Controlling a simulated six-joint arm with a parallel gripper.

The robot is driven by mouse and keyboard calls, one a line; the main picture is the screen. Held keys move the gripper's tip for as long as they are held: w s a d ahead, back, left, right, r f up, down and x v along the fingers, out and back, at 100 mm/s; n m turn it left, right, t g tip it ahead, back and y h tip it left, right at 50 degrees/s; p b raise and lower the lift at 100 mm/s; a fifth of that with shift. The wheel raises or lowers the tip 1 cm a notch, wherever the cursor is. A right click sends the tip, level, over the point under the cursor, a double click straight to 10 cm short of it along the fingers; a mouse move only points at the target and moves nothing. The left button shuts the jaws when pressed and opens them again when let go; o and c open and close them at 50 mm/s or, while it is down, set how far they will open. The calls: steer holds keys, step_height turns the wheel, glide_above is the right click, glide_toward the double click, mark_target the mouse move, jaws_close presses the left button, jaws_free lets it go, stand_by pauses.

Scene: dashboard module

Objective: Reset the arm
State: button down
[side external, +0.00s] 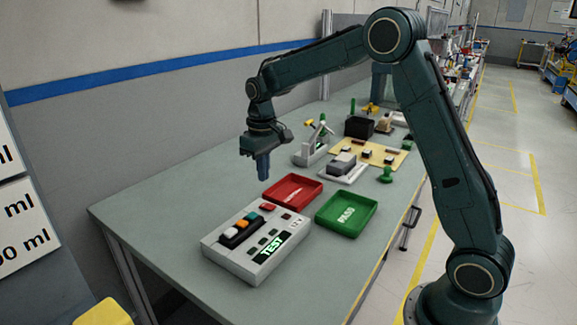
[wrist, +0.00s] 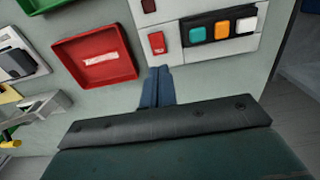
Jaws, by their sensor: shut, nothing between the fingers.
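My gripper (side external: 263,168) is shut and empty, pointing down above the bench. In the side view it hangs above and behind the light grey dashboard module (side external: 236,262). The module carries a dark strip with white, orange and teal buttons, a red switch and a lit green "TEST" display. In the wrist view the shut fingers (wrist: 158,88) show just below the module's red switch (wrist: 157,43). The fingers appear to be clear of the module, though their exact height is hard to tell.
A red tray (side external: 291,191) and a green tray (side external: 346,214) lie beside the module. Farther back stand a grey fixture (side external: 312,153), a yellow board (side external: 372,153) and a black box (side external: 359,127). The bench's front left area (side external: 150,215) is clear.

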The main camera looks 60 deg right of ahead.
steer(key=s+a+r+t, duration=0.3)
steer(key=s+a+r, duration=0.1)
steer(key=s+r, duration=0.85)
steer(key=s+a+f+t, duration=0.1)
steer(key=s, duration=0.8)
steer(key=s+a+f+t, duration=0.1)
steer(key=s, duration=0.8)
steer(key=shift+a+f, duration=0.25)
steer(key=shift+a, duration=0.15)
